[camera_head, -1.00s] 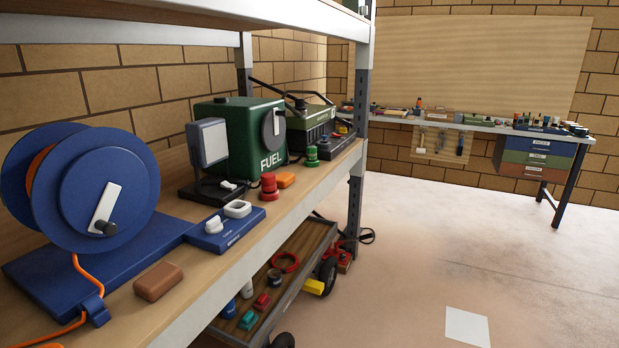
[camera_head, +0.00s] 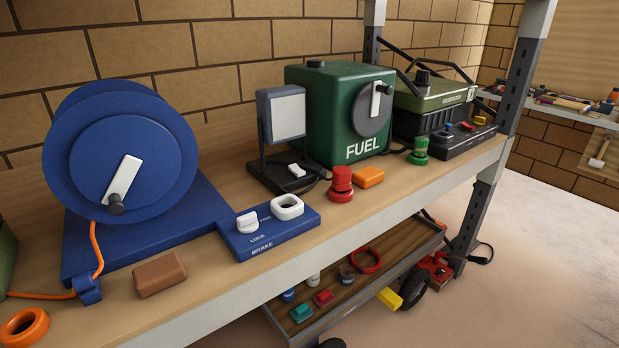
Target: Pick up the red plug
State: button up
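A red plug-shaped piece (camera_head: 341,186) with a wide base and a narrower ribbed top stands upright on the wooden shelf, near its front edge. It is just left of an orange block (camera_head: 369,177) and in front of the green FUEL box (camera_head: 340,110). A green piece of similar shape (camera_head: 419,152) stands further right. My gripper is not in view.
A blue reel (camera_head: 120,150) and its brake base with a white knob (camera_head: 247,222) and white ring stand left of the red plug. A brown block (camera_head: 160,274) lies at the front edge. A lower cart tray (camera_head: 410,250) holds several small items. Open floor is at right.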

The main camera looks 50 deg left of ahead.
aim_at(342, 183)
jog(key=u, duration=0.85)
jog(key=i, duration=0.8)
jog(key=u, duration=1.1)
jog(key=i, duration=0.25)
jog(key=u, duration=0.25)
